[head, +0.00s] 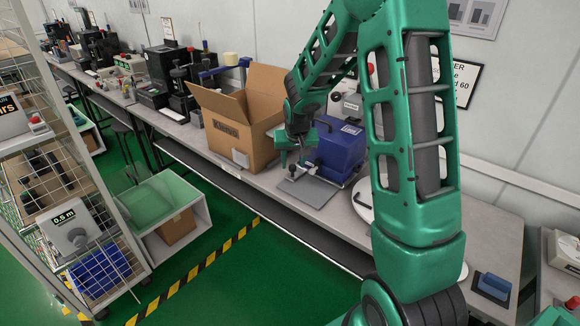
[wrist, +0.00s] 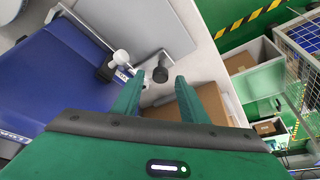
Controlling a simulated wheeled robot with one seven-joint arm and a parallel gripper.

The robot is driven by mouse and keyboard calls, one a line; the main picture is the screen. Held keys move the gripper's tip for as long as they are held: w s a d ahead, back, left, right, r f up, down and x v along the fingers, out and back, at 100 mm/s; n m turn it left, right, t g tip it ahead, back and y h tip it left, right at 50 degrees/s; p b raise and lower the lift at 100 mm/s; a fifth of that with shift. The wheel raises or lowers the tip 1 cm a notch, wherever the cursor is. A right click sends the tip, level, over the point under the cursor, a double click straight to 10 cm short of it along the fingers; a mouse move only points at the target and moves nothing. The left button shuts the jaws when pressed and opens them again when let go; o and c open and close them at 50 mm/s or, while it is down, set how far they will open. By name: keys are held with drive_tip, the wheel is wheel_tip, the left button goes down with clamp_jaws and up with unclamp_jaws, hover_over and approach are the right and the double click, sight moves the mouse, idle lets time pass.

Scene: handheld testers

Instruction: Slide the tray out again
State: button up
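The blue tester (head: 340,150) stands on the bench, and its blue body fills the left of the wrist view (wrist: 50,75). A flat grey tray (head: 312,191) lies low in front of it, clear of the blue housing over much of its surface. The tray also shows at the top of the wrist view (wrist: 140,22). A black knob (wrist: 160,74) shows near the tray's edge, with a white knob (wrist: 120,57) to its left. My gripper (wrist: 159,82) is open, with the black knob in line between its fingertips. I cannot tell whether they touch it.
An open cardboard box (head: 240,125) stands on the bench left of the tester. A white round object (head: 362,200) sits to its right, partly behind my arm. More devices line the bench at the far left. A wire rack (head: 75,190) stands across the green floor.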

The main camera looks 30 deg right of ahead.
drive_tip(key=shift+x, duration=1)
